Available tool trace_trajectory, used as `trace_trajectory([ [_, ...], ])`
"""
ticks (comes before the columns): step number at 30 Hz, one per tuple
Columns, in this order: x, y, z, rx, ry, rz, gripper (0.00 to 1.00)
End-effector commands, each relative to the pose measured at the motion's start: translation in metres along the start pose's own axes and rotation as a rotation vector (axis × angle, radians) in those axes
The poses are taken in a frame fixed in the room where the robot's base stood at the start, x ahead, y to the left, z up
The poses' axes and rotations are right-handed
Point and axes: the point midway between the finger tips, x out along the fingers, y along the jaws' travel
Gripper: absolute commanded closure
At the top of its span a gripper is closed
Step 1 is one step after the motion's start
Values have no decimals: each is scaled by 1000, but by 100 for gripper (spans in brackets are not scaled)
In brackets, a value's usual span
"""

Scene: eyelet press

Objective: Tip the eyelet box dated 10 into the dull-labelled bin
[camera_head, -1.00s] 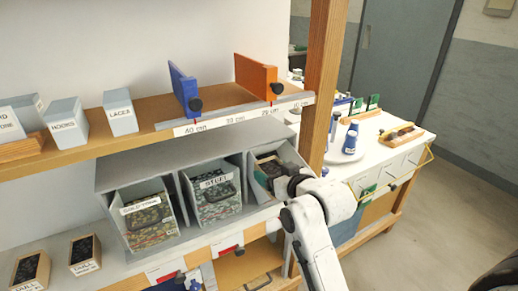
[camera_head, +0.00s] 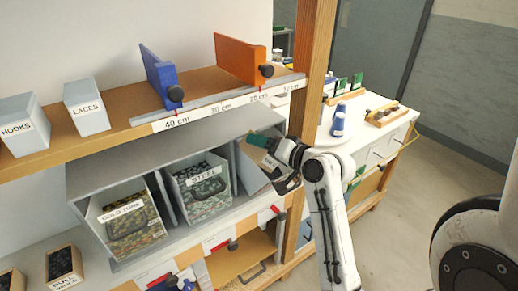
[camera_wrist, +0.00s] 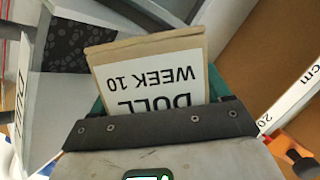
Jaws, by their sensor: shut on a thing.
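My gripper (camera_head: 264,148) is shut on the eyelet box, a tan box (camera_wrist: 105,52) with a white label reading DULL WEEK 10, upside down in the wrist view. Teal fingers show on both sides of it. The box's inside and contents are hidden. The dull bin (camera_wrist: 38,95), a grey bin labelled DULL, is left of the held box in the wrist view, with dark eyelets (camera_wrist: 66,45) in it. In the head view my gripper is at the right end of the bin row, and I cannot clearly tell the box from the bin there.
The gold-tone bin (camera_head: 110,216) and steel bin (camera_head: 192,177) stand to the left. A shelf (camera_head: 112,110) with blue (camera_head: 158,78) and orange (camera_head: 238,58) dividers runs above. A wooden post (camera_head: 311,100) stands close right. Another small dark-filled box (camera_head: 62,284) sits lower left.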

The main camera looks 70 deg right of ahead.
Motion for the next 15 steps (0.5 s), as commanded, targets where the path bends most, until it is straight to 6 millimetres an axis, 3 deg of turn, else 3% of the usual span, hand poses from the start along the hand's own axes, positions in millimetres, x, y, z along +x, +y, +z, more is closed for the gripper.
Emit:
trace_trajectory([
  [6,-4,3,-15,276,4,-87,57],
  [15,-7,8,-24,550,4,-173,57],
])
